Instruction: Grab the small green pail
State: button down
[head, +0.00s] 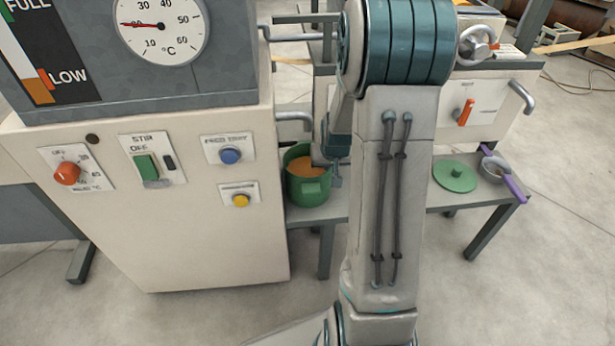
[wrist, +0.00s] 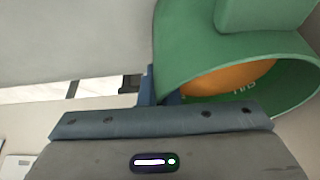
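The small green pail (head: 303,193) stands on the grey bench just right of the cream machine in the head view. Orange contents show inside it. My gripper (head: 332,165) is at its right rim, partly hidden behind my arm. In the wrist view the pail (wrist: 180,62) fills the upper right, with a green lug at the top and orange inside. The blue fingers of my gripper (wrist: 160,97) are close together, one on each side of the pail's wall, and look shut on it. The fingertips are partly hidden by the wall.
The cream machine (head: 170,235) with knobs and a gauge stands close on the pail's left. A handle bar (head: 295,118) juts out above the pail.

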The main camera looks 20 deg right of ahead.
jog(key=shift+d+r, duration=0.1)
jog(key=shift+w+r+p, duration=0.1)
jog(key=shift+r+p, duration=0.75)
jog(key=shift+r, duration=0.55)
jog(key=shift+r+p, duration=0.3)
jog(key=shift+r, duration=0.2)
jog(key=s+a+b, duration=0.3)
jog(key=s+b, duration=0.1)
jog(key=s, duration=0.8)
jog(key=shift+a+f, duration=0.4)
jog(key=shift+f, duration=0.05)
